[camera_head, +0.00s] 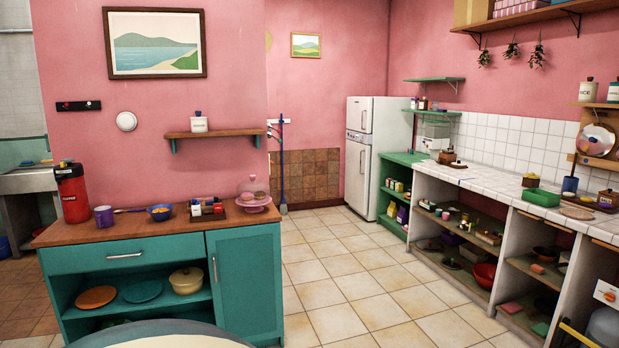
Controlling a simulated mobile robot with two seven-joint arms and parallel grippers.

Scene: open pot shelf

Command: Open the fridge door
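The white fridge (388,158) stands at the far end of the room, against the pink wall. It has a small upper door (360,114) and a taller lower door (356,178), both facing left and looking shut. A dark vertical handle shows on each door. The floor in front of the doors is clear. Neither of my grippers shows in the view, and the fridge is several steps away.
A teal cabinet (247,284) with a wooden top stands at the near left. A round table edge (160,336) is at the bottom. A tiled counter (498,183) with open shelves runs along the right. The tiled floor (345,262) between them is free. A mop (282,165) leans near the back wall.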

